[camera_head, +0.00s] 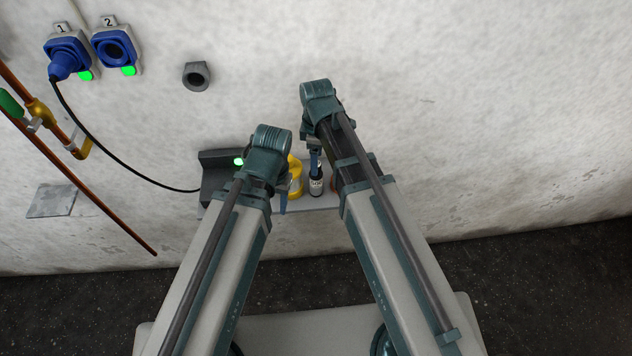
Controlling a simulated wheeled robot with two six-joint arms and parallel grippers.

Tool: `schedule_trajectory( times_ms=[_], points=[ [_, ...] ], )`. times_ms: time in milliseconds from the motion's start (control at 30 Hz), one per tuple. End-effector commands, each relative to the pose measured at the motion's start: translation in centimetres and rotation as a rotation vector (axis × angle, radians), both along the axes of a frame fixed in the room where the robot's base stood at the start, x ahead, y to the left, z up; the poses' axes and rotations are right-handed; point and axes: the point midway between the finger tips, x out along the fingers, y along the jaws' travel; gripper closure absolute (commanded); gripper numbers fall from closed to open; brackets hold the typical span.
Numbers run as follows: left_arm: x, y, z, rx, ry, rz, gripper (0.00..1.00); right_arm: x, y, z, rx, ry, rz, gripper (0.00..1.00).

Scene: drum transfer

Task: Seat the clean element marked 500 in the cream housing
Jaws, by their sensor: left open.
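A small dark cylinder with a white label (316,184) stands upright on a narrow light shelf (309,206) at the wall. Its print is too small to read. My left gripper (284,196) points down at the shelf, left of the cylinder and in front of a yellow object; it is open, with nothing seen between its fingers. My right gripper (315,157) is just above the labelled cylinder, partly hidden by its own arm. I cannot tell whether it touches the cylinder or is shut. I cannot make out a cream housing; my arms cover part of the shelf.
The yellow object (296,173) and a dark grey box (218,174) with a green light crowd the shelf. A black cable runs from the box to blue socket 1 (65,57). Socket 2 (114,48) is beside it. Copper pipes (85,191) cross the left wall.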

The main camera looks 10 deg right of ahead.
Motion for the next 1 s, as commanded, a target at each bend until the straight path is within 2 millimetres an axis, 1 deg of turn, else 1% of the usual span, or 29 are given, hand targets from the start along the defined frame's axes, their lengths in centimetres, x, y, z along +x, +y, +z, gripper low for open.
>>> schedule_trajectory(
  times_ms=[33,300,400,633,667,700,867,1000],
  points=[
    [0.0,0.0,-1.0,0.000,0.000,-0.001,0.50,0.1,0.0,-1.0,0.000,0.000,0.000,0.26],
    [0.0,0.0,-4.2,0.001,0.000,-0.007,0.50,0.2,0.0,-4.2,0.000,0.000,0.000,0.26],
    [0.0,0.0,-4.7,0.002,0.000,-0.009,0.50,0.2,0.0,-4.7,0.000,0.000,0.000,0.26],
    [0.0,0.0,-4.5,0.002,0.000,-0.010,0.50,0.2,0.0,-4.5,0.000,0.000,0.000,0.26],
    [0.0,0.0,-4.5,0.002,0.000,-0.010,0.50,0.2,0.0,-4.5,0.000,0.000,0.000,0.30],
    [0.0,0.0,-4.5,0.002,0.000,-0.009,0.50,0.2,0.0,-4.5,0.000,0.000,0.000,0.37],
    [0.0,0.0,-4.5,0.002,0.000,-0.009,0.50,0.2,0.0,-4.5,0.000,0.000,0.000,0.66],
    [0.0,0.0,-4.5,0.002,0.000,-0.009,0.50,0.2,0.0,-4.5,0.000,0.000,0.000,0.91]
  ],
)
